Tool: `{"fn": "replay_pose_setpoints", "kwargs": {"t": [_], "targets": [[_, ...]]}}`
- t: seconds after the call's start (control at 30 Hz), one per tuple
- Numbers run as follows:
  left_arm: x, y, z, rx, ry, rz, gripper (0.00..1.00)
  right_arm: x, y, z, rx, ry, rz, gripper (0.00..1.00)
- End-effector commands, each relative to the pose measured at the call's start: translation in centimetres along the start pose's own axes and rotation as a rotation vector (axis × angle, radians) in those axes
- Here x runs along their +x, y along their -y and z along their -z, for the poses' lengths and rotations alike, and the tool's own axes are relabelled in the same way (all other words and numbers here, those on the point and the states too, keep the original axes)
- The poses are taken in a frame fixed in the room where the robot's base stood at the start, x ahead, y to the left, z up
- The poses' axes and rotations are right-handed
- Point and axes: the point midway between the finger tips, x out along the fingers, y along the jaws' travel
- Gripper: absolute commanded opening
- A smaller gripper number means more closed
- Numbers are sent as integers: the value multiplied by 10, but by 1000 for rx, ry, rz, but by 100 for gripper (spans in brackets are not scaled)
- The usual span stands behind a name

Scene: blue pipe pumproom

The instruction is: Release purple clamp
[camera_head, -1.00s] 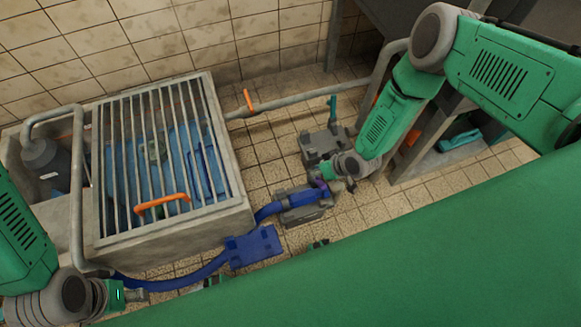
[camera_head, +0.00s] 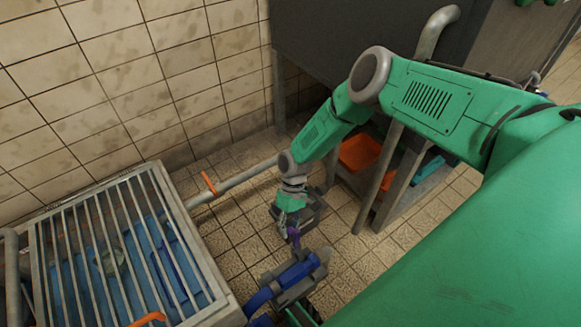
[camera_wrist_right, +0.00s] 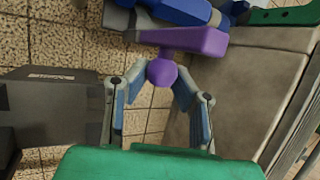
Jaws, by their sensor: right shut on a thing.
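In the right wrist view the purple clamp (camera_wrist_right: 190,41) is a flat lever ending in a round knob. My right gripper (camera_head: 288,228) reaches down to it from above. In the right wrist view my right gripper (camera_wrist_right: 162,82) has its two fingers on either side of the knob and is shut on it. The lever's far end meets blue and grey parts at the top of that view. My left gripper is out of view.
A caged concrete basin (camera_head: 215,280) with an orange handle (camera_head: 148,319) stands at the left. A grey pipe with an orange valve lever (camera_head: 208,183) runs behind my arm. A shelf with an orange crate (camera_head: 360,152) is at the right. Some tiled floor is clear.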

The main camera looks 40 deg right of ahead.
Motion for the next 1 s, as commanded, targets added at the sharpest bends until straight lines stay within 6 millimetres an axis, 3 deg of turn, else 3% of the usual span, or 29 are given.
{"fn": "replay_pose_setpoints", "kwargs": {"t": [0.43, 1.0], "targets": [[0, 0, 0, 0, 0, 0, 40, 2, -4, 12, 53, 131, 16, 0], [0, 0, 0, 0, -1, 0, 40, 2, -6, 14, 61, 145, 18, 0]]}}
